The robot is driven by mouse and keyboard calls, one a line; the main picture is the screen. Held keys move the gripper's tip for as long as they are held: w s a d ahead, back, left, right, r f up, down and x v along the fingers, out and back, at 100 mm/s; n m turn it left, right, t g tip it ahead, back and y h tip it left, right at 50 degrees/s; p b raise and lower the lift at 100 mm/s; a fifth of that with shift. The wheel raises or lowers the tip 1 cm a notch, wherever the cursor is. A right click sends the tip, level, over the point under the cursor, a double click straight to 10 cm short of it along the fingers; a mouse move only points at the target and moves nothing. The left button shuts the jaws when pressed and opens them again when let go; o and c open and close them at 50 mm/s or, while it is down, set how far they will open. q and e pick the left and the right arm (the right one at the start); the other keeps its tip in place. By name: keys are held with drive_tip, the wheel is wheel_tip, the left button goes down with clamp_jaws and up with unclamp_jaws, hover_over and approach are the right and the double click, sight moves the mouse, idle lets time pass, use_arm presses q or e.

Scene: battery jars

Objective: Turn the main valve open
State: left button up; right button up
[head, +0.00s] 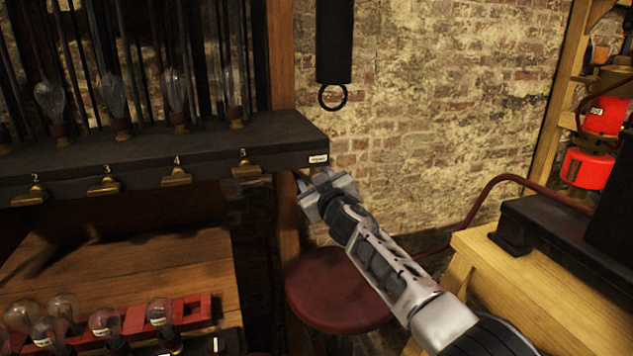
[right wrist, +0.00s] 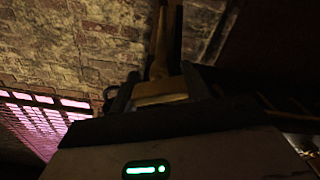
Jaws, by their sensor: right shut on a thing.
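My right gripper (head: 322,188) comes in from the lower right in the head view, at the right end of the dark shelf (head: 140,160), just below a small white label (head: 318,158) whose text is too small to read. In the right wrist view, its fingers (right wrist: 160,95) are shut on a brass-coloured handle (right wrist: 160,88), which I take for the main valve. A brass stem (right wrist: 160,50) rises from it there. In the head view, the gripper and the shelf hide this handle. My left gripper is not in view.
Numbered brass taps (head: 176,177) line the shelf front, with glass bulbs (head: 174,90) above. A red stool (head: 335,290) is below my arm. A wooden bench (head: 500,280) stands right.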

drive_tip(key=shift+f+n, duration=0.15)
drive_tip(key=shift+n, duration=1.05)
drive_tip(key=o, duration=1)
drive_tip(key=shift+c, duration=0.2)
